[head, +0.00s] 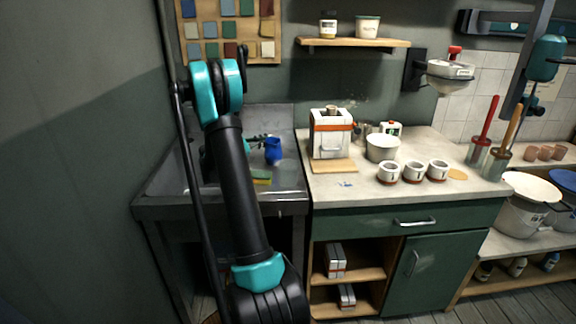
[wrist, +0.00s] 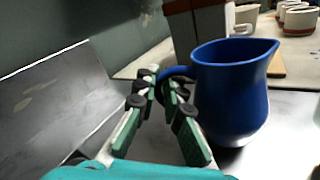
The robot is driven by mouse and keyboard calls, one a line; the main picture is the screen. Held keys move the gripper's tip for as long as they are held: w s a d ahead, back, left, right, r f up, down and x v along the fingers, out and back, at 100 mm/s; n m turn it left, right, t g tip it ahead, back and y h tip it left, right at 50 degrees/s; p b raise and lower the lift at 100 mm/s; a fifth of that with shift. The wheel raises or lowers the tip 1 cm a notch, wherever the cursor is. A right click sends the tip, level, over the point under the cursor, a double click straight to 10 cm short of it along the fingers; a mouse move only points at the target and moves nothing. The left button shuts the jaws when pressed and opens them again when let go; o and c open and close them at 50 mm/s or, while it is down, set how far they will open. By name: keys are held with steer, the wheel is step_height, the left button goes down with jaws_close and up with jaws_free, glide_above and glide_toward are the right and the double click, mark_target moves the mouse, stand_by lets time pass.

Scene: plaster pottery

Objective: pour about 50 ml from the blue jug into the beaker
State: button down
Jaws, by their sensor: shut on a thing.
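The blue jug (head: 273,151) is upright in the steel sink area at the left of the counter. In the wrist view the jug (wrist: 232,95) is large, with its spout to the right and its handle to the left. My gripper (wrist: 167,88) is shut on the jug's handle, with green-padded fingers on both sides of it. In the head view the gripper (head: 258,140) is partly hidden behind my arm. The jug's base is at or just above the metal surface; I cannot tell which. Its contents are hidden. I cannot make out a beaker.
A white box with an orange band (head: 331,136) stands on a wooden board right of the sink. A white tub (head: 382,149) and three white cups (head: 411,172) stand farther right. A yellow-green sponge (head: 261,177) lies near the sink's front. The counter's front has free room.

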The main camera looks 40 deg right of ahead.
steer(key=shift+r, duration=0.1)
steer(key=shift+s+a+r+m, duration=0.15)
steer(key=shift+s+r+m, duration=0.7)
steer(key=shift+m, duration=0.35)
steer(key=s+a+r+m+g+h, duration=0.1)
steer(key=s+r+m, duration=0.4)
steer(key=r+m, duration=0.1)
steer(key=shift+s, duration=0.4)
steer(key=shift+s+a+r+m, duration=0.1)
steer(key=shift+s+m, duration=0.05)
steer(key=shift+m, duration=0.35)
steer(key=shift+s+r+m+h, duration=0.1)
steer(key=shift+s+m+h, duration=0.2)
steer(key=shift+m, duration=0.2)
steer(key=shift+s+a+m+g, duration=0.1)
steer(key=shift+s+m+g, duration=0.25)
steer(key=shift+m, duration=0.35)
